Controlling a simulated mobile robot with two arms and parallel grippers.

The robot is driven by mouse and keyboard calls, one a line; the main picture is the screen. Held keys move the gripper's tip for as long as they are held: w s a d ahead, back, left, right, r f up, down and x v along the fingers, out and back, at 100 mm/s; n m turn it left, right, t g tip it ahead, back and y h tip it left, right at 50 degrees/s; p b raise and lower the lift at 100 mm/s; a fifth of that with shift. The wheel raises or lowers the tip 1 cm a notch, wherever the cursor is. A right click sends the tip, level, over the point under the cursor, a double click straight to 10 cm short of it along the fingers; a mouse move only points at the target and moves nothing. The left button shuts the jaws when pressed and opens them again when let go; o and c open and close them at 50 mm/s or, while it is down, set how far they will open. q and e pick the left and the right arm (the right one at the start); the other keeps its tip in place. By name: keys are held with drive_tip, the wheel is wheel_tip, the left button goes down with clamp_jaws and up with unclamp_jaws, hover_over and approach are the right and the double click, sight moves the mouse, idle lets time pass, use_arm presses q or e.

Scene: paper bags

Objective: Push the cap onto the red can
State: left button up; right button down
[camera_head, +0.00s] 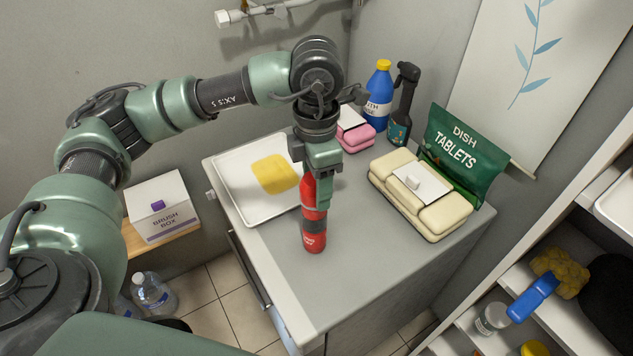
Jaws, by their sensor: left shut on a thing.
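The red can (314,242) is a slim red cylinder with a dark grey band, roughly upright over the front part of the grey cabinet top. My left gripper (316,193) comes down from above and is shut on the upper part of the can. Its fingers hide much of the can's upper end, and I cannot tell whether a cap is there. I cannot tell whether the can's base touches the top. My right gripper is not in view.
A white tray (228,178) with a yellow cloth (275,174) lies left of the can. The cream sponge pack (446,215) and green dish tablets bag (465,150) stand right. A blue bottle (378,100), dark spray bottle (400,118) and pink sponges (356,137) are behind. The front right top is clear.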

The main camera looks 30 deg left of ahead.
use_arm(q)
drive_tip(key=shift+f, duration=0.1)
idle(0.3)
drive_tip(key=o, duration=1.4)
drive_tip(key=shift+o, duration=0.2)
